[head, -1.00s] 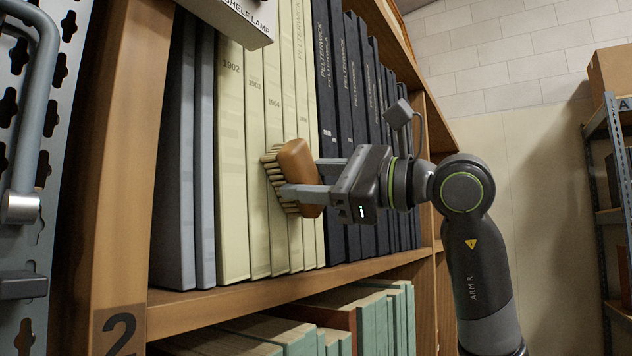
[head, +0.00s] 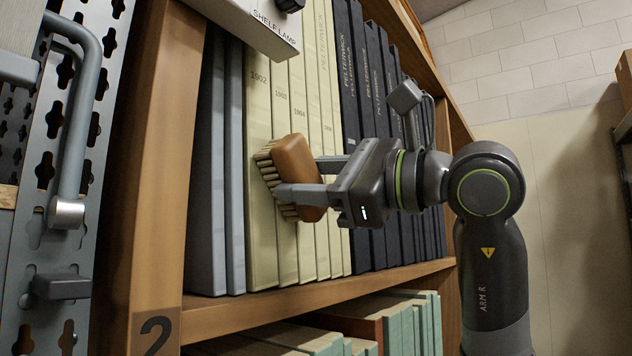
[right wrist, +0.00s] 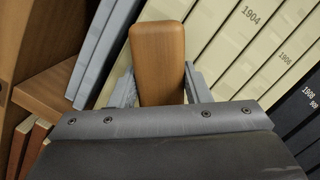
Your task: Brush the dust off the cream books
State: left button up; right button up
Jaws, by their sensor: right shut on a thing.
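The cream books (head: 259,200) stand upright in a row on the wooden shelf in the head view, with years such as 1902 on their spines. They also show in the right wrist view (right wrist: 240,45). My right gripper (head: 297,178) is shut on a wooden brush (head: 297,165) with pale bristles. The bristles point left at the lower-middle spines of the cream books and look close to or touching them; I cannot tell which. The brush's wooden back (right wrist: 158,60) stands between the fingers in the right wrist view. Dust on the spines is too faint to make out. My left gripper is not in view.
Grey books (head: 207,190) stand left of the cream ones and dark navy books (head: 372,120) right. A shelf lamp (head: 250,25) hangs over the cream books' upper part. A wooden upright (head: 150,200) marked 2 and a perforated metal panel (head: 45,240) border the left. Green-spined books (head: 410,320) fill the lower shelf.

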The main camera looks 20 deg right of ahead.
jog(key=shift+d, duration=0.1)
jog(key=shift+s+d+f+b, duration=0.15)
jog(key=shift+s+d+b, duration=0.2)
jog(key=shift+d, duration=0.1)
jog(key=shift+s+a+r+b+v, duration=0.15)
jog(key=shift+b+v, duration=0.2)
jog(key=shift+v, duration=0.85)
jog(key=shift+s+a+r+b+v, duration=0.1)
jog(key=shift+b+v, duration=0.2)
jog(key=shift+v, duration=0.85)
jog(key=shift+r, duration=0.1)
jog(key=v, duration=0.3)
jog(key=shift+s+r+b, duration=0.15)
jog(key=shift+b, duration=0.25)
jog(key=shift+a, duration=0.15)
